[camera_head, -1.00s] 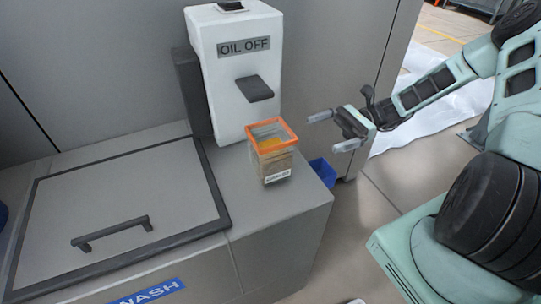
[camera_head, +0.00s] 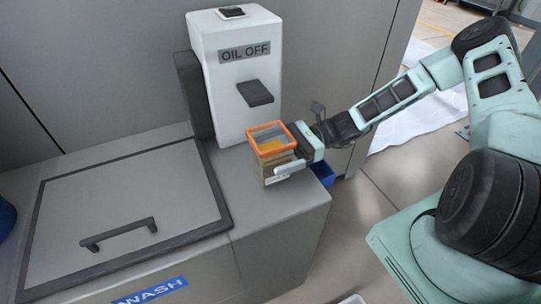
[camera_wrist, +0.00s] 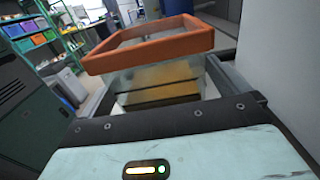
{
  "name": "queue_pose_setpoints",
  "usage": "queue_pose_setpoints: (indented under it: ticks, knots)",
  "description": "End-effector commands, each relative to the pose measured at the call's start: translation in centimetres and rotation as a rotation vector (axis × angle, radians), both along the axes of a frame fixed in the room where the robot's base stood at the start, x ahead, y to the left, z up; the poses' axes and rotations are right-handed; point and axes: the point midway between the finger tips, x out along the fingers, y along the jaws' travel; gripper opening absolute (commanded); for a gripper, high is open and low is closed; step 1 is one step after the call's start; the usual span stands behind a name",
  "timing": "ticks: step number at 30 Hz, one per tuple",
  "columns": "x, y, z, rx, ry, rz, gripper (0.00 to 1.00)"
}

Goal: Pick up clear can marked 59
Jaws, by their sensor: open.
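The clear can (camera_head: 270,152) stands upright on the grey counter below the white dispenser. It is a square see-through container with an orange rim and something yellowish-brown inside. My gripper (camera_head: 279,170) is open at the can, with one finger showing along its front side near the label. In the wrist view the can (camera_wrist: 155,80) sits between the two open fingers, its orange rim above them. The label's number cannot be read now, as the finger covers part of it. Whether the fingers touch the can, I cannot tell.
The white dispenser (camera_head: 236,75) marked OIL OFF stands right behind the can. A lidded hatch (camera_head: 120,200) with a dark handle lies to the left on the counter (camera_head: 290,205). A blue bin (camera_head: 322,172) is low at the counter's right. Shelves (camera_wrist: 35,35) show far off in the wrist view.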

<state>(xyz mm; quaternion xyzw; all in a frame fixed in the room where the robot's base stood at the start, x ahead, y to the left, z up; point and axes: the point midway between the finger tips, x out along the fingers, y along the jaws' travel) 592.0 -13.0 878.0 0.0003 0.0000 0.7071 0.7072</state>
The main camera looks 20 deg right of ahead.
Motion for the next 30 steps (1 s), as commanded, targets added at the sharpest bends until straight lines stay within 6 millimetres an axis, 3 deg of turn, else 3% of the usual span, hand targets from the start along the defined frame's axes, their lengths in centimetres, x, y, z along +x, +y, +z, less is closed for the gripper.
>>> queue_pose_setpoints:
  ticks: [4, 11, 18, 30]
  knots:
    - [-0.05, 1.21, 0.03, 0.0, -0.001, 0.001, 1.0]
    - [-0.03, 1.29, -0.04, -0.001, -0.001, 0.0, 1.0]
    - [-0.03, 1.27, -0.04, -0.001, -0.001, 0.0, 0.35]
    - [-0.31, 1.28, 0.57, 0.001, -0.002, 0.002, 0.35]
